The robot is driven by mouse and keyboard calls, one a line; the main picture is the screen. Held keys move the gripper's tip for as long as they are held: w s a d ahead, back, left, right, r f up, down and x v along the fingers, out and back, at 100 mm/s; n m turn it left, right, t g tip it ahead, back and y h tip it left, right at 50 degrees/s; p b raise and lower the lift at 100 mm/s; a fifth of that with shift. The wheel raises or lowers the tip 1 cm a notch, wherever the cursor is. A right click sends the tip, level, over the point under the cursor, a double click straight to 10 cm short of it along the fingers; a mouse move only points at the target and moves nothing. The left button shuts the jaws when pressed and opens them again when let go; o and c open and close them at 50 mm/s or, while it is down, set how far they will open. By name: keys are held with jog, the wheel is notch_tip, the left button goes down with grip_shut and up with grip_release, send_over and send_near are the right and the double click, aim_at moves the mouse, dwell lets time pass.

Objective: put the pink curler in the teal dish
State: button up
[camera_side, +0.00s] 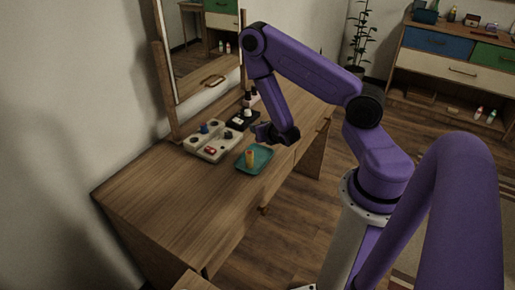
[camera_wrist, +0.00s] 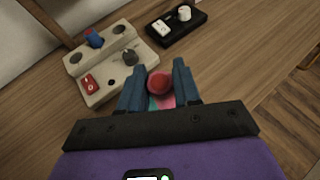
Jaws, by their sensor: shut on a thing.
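My gripper (camera_wrist: 159,88) is shut on the pink curler (camera_wrist: 160,82), whose round reddish-pink end shows between the blue fingers in the wrist view. In the side view my gripper (camera_side: 263,132) is above the table, close to the back edge of the teal dish (camera_side: 264,155); I cannot make out the held curler there. In the wrist view a small patch of teal shows between the fingers; my gripper hides the rest of the dish.
A pale rack (camera_wrist: 107,70) with round holes, a blue piece (camera_wrist: 94,38), a dark knob (camera_wrist: 130,58) and a red piece (camera_wrist: 90,84) stands left of the dish. A black tray (camera_wrist: 180,30) with white items lies behind. The table's front left (camera_side: 170,215) is clear.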

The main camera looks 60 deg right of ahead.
jog(key=shift+f, duration=3.05)
jog(key=shift+f, duration=0.15)
jog(key=o, duration=1)
jog(key=shift+o, duration=0.2)
jog(key=shift+r, duration=0.2)
jog(key=v, duration=0.5)
jog(key=shift+a, duration=0.1)
jog(key=shift+v, duration=1.15)
